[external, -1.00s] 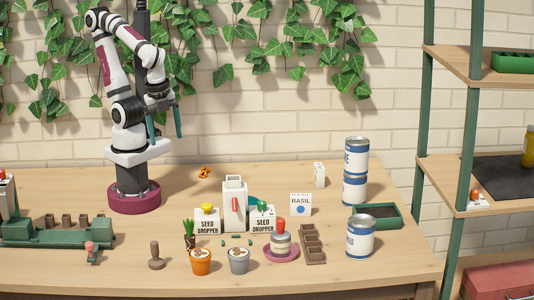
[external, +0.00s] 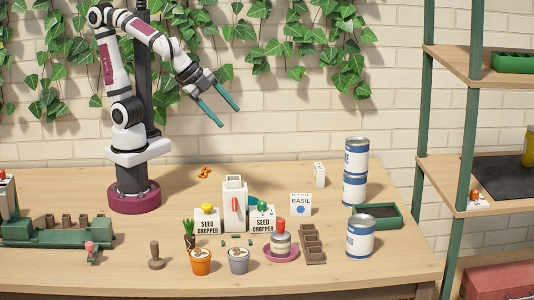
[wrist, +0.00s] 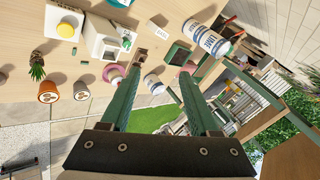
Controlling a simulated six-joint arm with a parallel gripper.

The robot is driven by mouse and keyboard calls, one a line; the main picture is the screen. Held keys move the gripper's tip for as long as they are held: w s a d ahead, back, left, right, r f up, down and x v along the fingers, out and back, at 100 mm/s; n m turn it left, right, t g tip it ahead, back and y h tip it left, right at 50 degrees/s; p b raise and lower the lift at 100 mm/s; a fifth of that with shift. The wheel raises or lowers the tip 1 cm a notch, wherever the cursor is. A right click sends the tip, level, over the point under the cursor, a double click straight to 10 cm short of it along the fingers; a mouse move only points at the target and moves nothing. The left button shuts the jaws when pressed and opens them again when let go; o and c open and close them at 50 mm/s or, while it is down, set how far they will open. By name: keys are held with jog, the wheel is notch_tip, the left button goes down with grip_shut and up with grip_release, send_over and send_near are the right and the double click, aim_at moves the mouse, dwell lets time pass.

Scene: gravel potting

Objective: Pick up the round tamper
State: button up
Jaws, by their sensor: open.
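The round tamper (external: 156,256) appears to be the brown piece with an upright handle and a round foot. It stands on the front left part of the table, left of the orange pot, in the external view. I cannot pick it out with certainty in the wrist view. My gripper (external: 229,117) is open and empty, high above the table and far from the tamper, tilted down to the right. Its two green fingers also show spread apart in the wrist view (wrist: 158,75), with nothing between them.
An orange pot (external: 201,262) and a grey pot (external: 239,261) stand right of the tamper. Behind them are two seed droppers (external: 208,226) and a white dispenser (external: 235,208). A green rack (external: 60,235) lies left. Cans (external: 360,238) stand right. Table around the tamper is clear.

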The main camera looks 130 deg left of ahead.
jog(key=w+r+m+t+h, duration=0.1)
jog(key=w+r+m+t, duration=0.2)
jog(key=w, duration=0.6)
jog(key=w+d+f+m+t+h, duration=0.2)
jog(key=w+d+m+t+h, duration=0.15)
jog(key=d+h, duration=0.3)
jog(key=s+d+f+m+g+h, duration=0.35)
jog(key=s+d+g+h, duration=0.45)
jog(key=s+d+h, duration=0.35)
send_near(154, 242)
jog(key=shift+y, duration=0.5)
jog(key=x, duration=0.4)
jog(key=shift+d, duration=0.45)
jog(key=x, duration=0.5)
jog(key=shift+w+d+f, duration=0.1)
jog(key=shift+d+f, duration=0.1)
jog(key=shift+d, duration=0.05)
grip_shut()
